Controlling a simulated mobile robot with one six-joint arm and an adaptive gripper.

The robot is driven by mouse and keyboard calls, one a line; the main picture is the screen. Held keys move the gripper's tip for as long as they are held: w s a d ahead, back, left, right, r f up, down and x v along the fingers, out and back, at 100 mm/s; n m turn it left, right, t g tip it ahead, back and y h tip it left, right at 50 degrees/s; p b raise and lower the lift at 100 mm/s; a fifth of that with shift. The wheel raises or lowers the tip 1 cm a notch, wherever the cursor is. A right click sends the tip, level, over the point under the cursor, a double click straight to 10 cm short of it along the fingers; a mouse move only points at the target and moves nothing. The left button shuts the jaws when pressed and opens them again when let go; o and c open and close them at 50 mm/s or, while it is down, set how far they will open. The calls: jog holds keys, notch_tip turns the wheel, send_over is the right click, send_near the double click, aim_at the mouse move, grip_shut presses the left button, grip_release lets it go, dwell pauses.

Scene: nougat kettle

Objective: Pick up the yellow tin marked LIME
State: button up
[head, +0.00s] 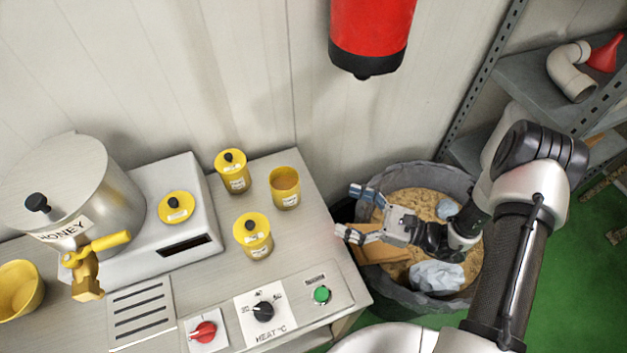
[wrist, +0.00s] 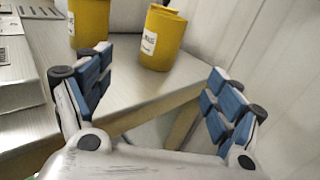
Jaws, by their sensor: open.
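Several yellow tins stand on the steel counter. A lidded tin (head: 232,184) is at the back, an open tin (head: 286,200) is to its right, and another lidded tin (head: 258,249) is nearer the front. A further lidded tin (head: 176,213) sits on the scale. Their labels are too small to read surely, so I cannot tell which is LIME. My gripper (head: 354,212) is open and empty, right of the counter edge above the bin. In the wrist view a labelled yellow tin (wrist: 160,42) stands beyond and between my open fingers (wrist: 158,88).
A honey pot (head: 105,200) with a yellow tap stands left on the scale (head: 200,170). A yellow bowl (head: 18,290) is far left. Knobs and a green button (head: 321,294) line the counter front. A red cylinder (head: 370,30) hangs above; a shelf (head: 530,80) is right.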

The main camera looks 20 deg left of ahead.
aim_at(274, 184)
jog(key=a+b, duration=0.1)
jog(key=a, duration=0.4)
jog(key=w+a, duration=0.1)
jog(key=a, duration=0.5)
jog(key=a+b, duration=0.1)
jog(key=a, duration=0.5)
jog(key=shift+w+f+b, duration=0.25)
jog(key=shift+f+b, duration=0.05)
jog(key=shift+f, duration=0.05)
jog(key=shift+c, duration=0.6)
jog(key=c, duration=1.3)
jog(key=shift+c, duration=0.5)
jog(key=shift+r, duration=0.15)
